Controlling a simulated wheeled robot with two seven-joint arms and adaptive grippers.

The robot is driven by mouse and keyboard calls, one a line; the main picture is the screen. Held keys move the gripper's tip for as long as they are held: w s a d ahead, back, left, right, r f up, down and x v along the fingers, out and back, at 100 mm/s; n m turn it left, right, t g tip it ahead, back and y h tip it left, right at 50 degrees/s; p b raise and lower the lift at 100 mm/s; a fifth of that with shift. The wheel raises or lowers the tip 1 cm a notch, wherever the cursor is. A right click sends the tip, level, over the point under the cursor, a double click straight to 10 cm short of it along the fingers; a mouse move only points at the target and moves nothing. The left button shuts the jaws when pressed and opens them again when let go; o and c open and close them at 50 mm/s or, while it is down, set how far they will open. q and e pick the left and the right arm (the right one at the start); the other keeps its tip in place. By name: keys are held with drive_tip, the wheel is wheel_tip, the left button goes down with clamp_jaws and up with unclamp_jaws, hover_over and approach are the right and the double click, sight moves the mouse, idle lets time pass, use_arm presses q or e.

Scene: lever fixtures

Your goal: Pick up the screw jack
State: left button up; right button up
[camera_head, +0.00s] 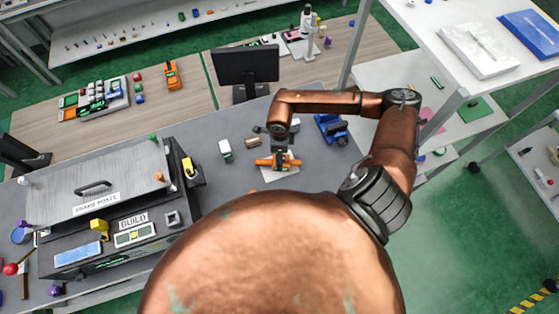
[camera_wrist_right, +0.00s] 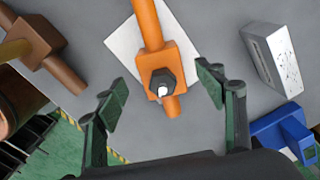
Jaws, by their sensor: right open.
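An orange piece (camera_wrist_right: 166,55), which looks like the screw jack, lies on a white sheet (camera_wrist_right: 125,45) on the grey table. It has a block, a rod through it and a dark hex nut with a pale tip facing my camera. In the head view the orange piece (camera_head: 264,162) is partly covered by my wrist. My right gripper (camera_wrist_right: 161,93) is open, with its fingers on either side of the orange block, apart from it. In the head view the right gripper (camera_head: 281,158) is over the piece. My left gripper is not in view.
A brown block with a rod (camera_wrist_right: 40,42), a silver box (camera_wrist_right: 270,58) and a blue piece (camera_wrist_right: 283,133) lie around it. A black monitor (camera_head: 246,65) stands behind. A grey console (camera_head: 97,190) is at left.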

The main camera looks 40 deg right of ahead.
drive_tip(key=f, duration=0.2)
drive_tip(key=f+p, duration=0.1)
drive_tip(key=shift+d+f, duration=0.2)
drive_tip(key=shift+f, duration=0.55)
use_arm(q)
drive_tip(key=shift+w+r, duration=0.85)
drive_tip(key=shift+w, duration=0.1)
use_arm(e)
drive_tip(key=c, duration=1.6)
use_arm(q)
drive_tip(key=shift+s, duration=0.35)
use_arm(e)
drive_tip(key=shift+r, duration=0.15)
